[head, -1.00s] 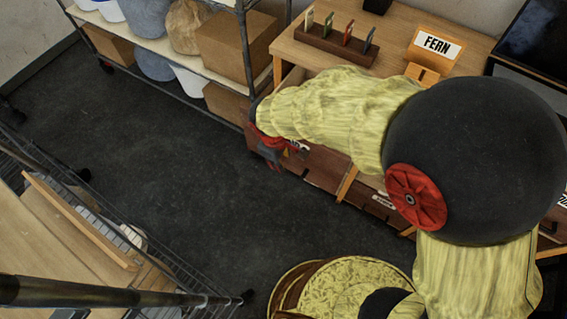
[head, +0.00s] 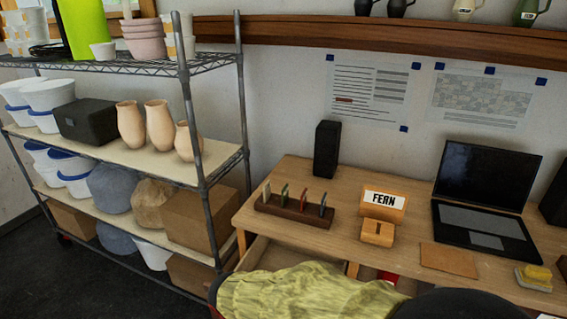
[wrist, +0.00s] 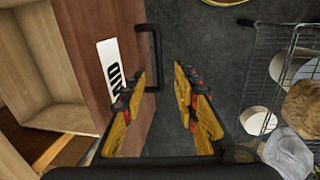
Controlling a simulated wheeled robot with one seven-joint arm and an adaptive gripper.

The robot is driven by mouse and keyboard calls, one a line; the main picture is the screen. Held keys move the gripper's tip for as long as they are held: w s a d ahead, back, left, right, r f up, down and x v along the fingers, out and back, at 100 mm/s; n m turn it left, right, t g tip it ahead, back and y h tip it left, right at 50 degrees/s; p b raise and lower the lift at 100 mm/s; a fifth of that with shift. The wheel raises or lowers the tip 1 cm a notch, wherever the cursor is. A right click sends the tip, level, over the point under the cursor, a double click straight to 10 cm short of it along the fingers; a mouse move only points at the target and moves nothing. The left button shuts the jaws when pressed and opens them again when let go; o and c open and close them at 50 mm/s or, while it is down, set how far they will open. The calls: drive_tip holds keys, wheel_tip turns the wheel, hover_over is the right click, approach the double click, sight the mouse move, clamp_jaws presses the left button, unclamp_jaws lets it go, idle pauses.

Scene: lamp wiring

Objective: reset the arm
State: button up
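My arm shows in the head view as a yellow-green sleeved link along the bottom edge, with a black joint at the bottom right. My gripper is outside the head view. In the wrist view my gripper (wrist: 160,86) is open, its two yellow-and-black fingers apart with nothing held between them. A brown drawer front (wrist: 88,35) with a white label (wrist: 112,73) is close to the left finger. Its black handle (wrist: 157,55) appears just beyond the fingertips, in line with the gap. I cannot tell whether a finger touches it. The drawer stands open.
A wooden desk (head: 335,225) holds a card rack (head: 295,210), a FERN sign (head: 383,203), a laptop (head: 485,190) and a black speaker (head: 326,149). A metal shelf (head: 150,166) stands left. A wire rack (wrist: 268,80) is right in the wrist view, with dark floor between.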

drive_tip(key=s+d+r+m+t, duration=0.1)
drive_tip(key=s+d+r+m, duration=0.2)
drive_tip(key=d+r, duration=0.4)
drive_tip(key=s+d+r+m+t, duration=0.1)
drive_tip(key=s+d+r+m, duration=0.2)
drive_tip(key=d, duration=0.9)
drive_tip(key=s+d+r+m+t, duration=0.1)
drive_tip(key=s+d+r+m, duration=0.3)
drive_tip(key=d+r+m, duration=0.3)
wheel_tip(320, 180, up, 5)
drive_tip(key=shift+d+f+m+t+y, duration=0.1)
drive_tip(key=shift+d+m+t+y, duration=0.25)
drive_tip(key=shift+d, duration=0.8)
